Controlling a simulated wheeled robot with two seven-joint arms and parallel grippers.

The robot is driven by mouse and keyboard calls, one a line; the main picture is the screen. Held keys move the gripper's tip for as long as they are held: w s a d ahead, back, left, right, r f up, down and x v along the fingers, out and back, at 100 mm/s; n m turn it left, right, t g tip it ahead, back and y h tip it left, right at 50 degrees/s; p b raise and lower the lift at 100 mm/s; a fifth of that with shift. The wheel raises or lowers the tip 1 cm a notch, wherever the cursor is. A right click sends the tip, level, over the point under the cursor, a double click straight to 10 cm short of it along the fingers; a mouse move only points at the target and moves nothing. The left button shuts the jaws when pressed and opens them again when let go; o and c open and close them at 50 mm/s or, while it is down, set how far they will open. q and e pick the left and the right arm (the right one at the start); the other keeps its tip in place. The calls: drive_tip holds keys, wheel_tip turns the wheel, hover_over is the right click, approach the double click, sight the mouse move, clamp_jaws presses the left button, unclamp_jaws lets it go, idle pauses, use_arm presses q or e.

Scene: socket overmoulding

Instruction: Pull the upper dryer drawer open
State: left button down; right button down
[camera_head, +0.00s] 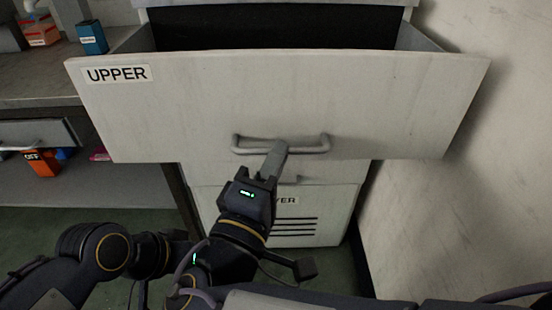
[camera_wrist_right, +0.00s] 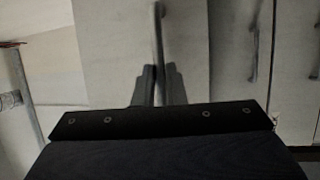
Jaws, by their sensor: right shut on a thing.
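The upper dryer drawer (camera_head: 390,100), a pale front with an "UPPER" label (camera_head: 117,75), stands pulled out, its dark interior (camera_head: 270,28) showing behind the front. In the right wrist view my gripper fingers (camera_wrist_right: 157,85) close around the handle (camera_wrist_right: 157,25), with the pale drawer front (camera_wrist_right: 110,50) behind. The fingertips are partly hidden at the bar. My left gripper is not in view.
The lower dryer front (camera_head: 335,205) with vent slots is below, partly covered by my arm. A shelf unit at left holds a blue box (camera_head: 92,38) and an orange box (camera_head: 42,163). A pale wall (camera_head: 500,190) stands close at right. Green floor (camera_head: 335,265) shows below.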

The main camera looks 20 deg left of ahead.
drive_tip(key=c, duration=1.5)
unclamp_jaws()
drive_tip(key=p+v, duration=0.1)
drive_tip(key=v, duration=0.7)
drive_tip(key=shift+a, duration=0.1)
